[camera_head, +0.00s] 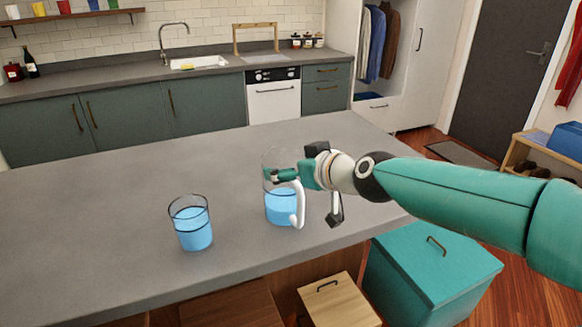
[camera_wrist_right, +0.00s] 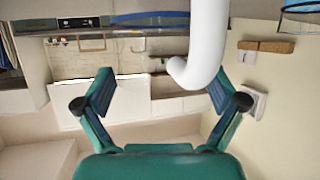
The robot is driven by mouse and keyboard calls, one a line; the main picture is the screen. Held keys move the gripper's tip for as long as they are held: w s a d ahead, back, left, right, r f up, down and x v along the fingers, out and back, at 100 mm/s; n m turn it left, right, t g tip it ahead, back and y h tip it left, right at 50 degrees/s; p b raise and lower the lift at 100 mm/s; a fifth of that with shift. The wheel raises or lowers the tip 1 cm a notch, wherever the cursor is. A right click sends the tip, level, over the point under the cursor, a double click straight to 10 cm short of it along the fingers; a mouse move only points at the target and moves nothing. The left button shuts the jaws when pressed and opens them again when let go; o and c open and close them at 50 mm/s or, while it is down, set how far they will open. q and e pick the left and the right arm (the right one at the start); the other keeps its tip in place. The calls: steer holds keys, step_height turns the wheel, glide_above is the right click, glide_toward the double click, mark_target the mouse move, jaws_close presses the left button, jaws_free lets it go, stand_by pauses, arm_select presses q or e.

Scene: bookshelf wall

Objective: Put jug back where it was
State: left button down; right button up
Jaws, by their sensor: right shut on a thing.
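The jug (camera_head: 280,207) is clear, with blue liquid inside and a white handle (camera_head: 299,203) on its right side. It looks upright, over or on the grey counter; I cannot tell whether its base touches. My right gripper (camera_head: 297,178) is at the handle and shut on the jug, covering part of its upper right side. In the right wrist view the white handle (camera_wrist_right: 207,45) comes down between the fingers of my right gripper (camera_wrist_right: 162,86), close to the right finger. My left gripper is not in view.
A glass of blue liquid (camera_head: 194,230) stands on the counter (camera_head: 90,230) left of the jug. The counter's left part is clear. Below its front right edge are a teal lidded box (camera_head: 430,270) and a wooden box (camera_head: 340,300). A sink (camera_head: 197,62) is at the back.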

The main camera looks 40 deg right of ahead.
steer(key=o, duration=1.4)
steer(key=shift+o, duration=0.2)
steer(key=v, duration=1.2)
